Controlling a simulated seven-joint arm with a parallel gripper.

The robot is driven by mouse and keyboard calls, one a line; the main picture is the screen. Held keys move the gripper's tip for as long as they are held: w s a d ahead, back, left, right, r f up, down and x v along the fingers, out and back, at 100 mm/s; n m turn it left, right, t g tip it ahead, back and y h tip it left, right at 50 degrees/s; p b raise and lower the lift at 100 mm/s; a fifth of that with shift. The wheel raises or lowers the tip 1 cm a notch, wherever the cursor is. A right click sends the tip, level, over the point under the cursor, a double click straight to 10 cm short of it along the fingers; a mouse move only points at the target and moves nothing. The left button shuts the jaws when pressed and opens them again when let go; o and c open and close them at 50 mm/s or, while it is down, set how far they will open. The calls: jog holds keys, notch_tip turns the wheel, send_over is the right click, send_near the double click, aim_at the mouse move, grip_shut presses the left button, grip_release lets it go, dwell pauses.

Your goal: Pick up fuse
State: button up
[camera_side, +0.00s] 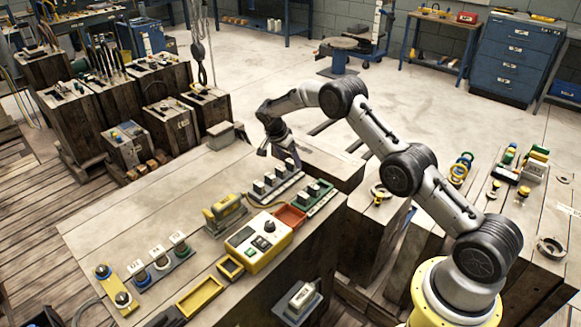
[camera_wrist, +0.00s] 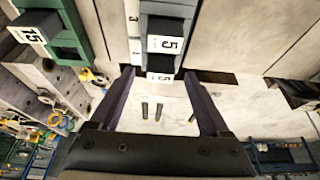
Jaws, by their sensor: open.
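A dark grey block with white labels reading 5 (camera_wrist: 165,44), which looks like a fuse, lies between and beyond my fingertips in the wrist view. My gripper (camera_wrist: 160,74) is open, with one finger on each side of the block's near end; I cannot tell whether either finger touches it. A green block labelled 15 (camera_wrist: 30,34) shows at the upper left of that view. In the side view, my gripper (camera_side: 279,150) points down just above the far end of a row of small dark blocks with pale tops (camera_side: 270,179).
In the side view, a second row of blocks (camera_side: 314,189), an orange-red tray (camera_side: 290,216) and a yellow control box (camera_side: 259,245) stand close by. A grey box (camera_side: 221,136) is to the left of my gripper.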

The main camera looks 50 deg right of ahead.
jog(key=shift+d+f, duration=0.2)
jog(key=shift+f, duration=0.25)
grip_shut()
jog(key=shift+r, duration=0.1)
